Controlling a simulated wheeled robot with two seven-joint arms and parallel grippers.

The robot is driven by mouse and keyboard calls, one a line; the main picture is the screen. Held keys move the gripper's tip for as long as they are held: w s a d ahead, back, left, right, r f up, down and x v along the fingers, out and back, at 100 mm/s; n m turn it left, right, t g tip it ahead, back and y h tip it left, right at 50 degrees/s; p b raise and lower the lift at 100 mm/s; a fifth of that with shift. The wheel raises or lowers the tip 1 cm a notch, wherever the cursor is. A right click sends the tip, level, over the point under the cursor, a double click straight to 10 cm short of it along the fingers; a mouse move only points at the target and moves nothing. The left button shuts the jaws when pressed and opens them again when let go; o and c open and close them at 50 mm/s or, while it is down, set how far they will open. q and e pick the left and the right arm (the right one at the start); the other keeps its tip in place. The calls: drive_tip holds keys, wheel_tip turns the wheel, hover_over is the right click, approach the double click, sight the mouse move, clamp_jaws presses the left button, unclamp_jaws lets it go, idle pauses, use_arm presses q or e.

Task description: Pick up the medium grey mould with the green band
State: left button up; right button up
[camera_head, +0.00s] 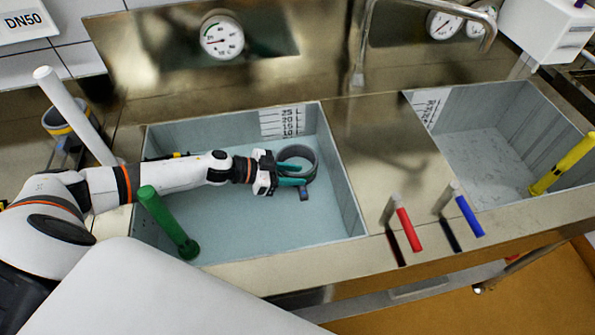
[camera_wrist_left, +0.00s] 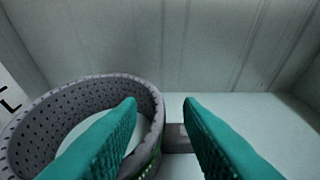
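The grey perforated mould (camera_head: 312,161) stands in the left basin, open side up. In the left wrist view the mould (camera_wrist_left: 150,98) fills the lower left, with a little green low on its outer wall. A small grey tab (camera_wrist_left: 178,138) juts from its right side. My left gripper (camera_head: 293,174) has teal fingers and reaches over the mould from the left. In the wrist view its fingers (camera_wrist_left: 160,105) are apart, one over the mould's inside and one outside, with the near wall between them. A gap shows beside the wall. My right gripper is not in view.
The left basin (camera_head: 215,225) has a pale floor and steel walls; a green-handled tool (camera_head: 165,222) leans at its front left. A second basin (camera_head: 485,150) holds a yellow tool (camera_head: 563,162). Red (camera_head: 409,229) and blue (camera_head: 469,216) levers stand in front. A yellow-banded mould (camera_head: 57,118) sits left.

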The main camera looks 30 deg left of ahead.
use_arm(q)
clamp_jaws()
